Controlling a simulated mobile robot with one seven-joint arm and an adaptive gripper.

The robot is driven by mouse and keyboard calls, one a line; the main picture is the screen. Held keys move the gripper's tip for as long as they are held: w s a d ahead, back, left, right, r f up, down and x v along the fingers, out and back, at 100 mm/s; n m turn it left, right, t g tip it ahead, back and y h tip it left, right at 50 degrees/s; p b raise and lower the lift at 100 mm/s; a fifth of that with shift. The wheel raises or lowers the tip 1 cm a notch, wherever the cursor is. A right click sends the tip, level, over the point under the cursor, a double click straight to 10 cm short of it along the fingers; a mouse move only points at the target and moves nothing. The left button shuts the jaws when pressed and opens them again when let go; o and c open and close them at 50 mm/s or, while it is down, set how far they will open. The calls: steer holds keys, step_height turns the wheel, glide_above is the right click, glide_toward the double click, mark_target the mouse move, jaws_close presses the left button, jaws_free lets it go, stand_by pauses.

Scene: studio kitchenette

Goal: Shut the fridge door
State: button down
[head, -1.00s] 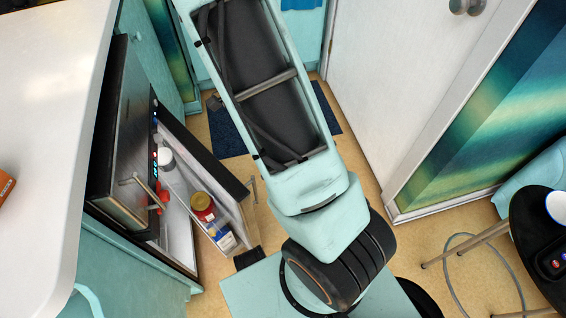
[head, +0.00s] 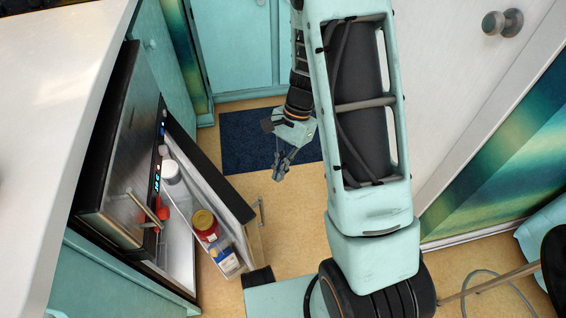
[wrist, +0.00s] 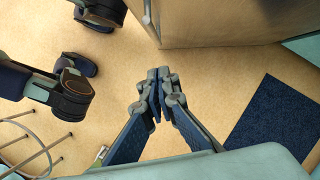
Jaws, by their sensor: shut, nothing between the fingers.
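The fridge (head: 181,262) is under the counter at the left of the head view. Its door (head: 240,203) stands open, swung out over the floor, with a bar handle (head: 259,214) on its outer side. A red jar with a yellow lid (head: 206,228), a white tub (head: 171,172) and a small carton (head: 226,262) show inside the opening. My gripper (head: 278,178) is shut and empty, beyond the door and apart from it. In the wrist view, the closed fingertips (wrist: 158,72) are below a tan panel (wrist: 230,22), probably the door's outer face.
A steel-fronted unit (head: 128,150) juts out above the fridge opening. The white counter (head: 55,90) is at the left. A dark blue mat (head: 250,140) lies on the open floor by the cabinets (head: 235,50). A white door (head: 440,90) stands at the right.

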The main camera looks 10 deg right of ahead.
steer(key=s+a+f+b, duration=0.1)
steer(key=s+a+f, duration=0.2)
steer(key=a, duration=0.1)
steer(key=shift+s+b, duration=0.2)
steer(key=shift+b, duration=0.15)
steer(key=shift+a, duration=0.1)
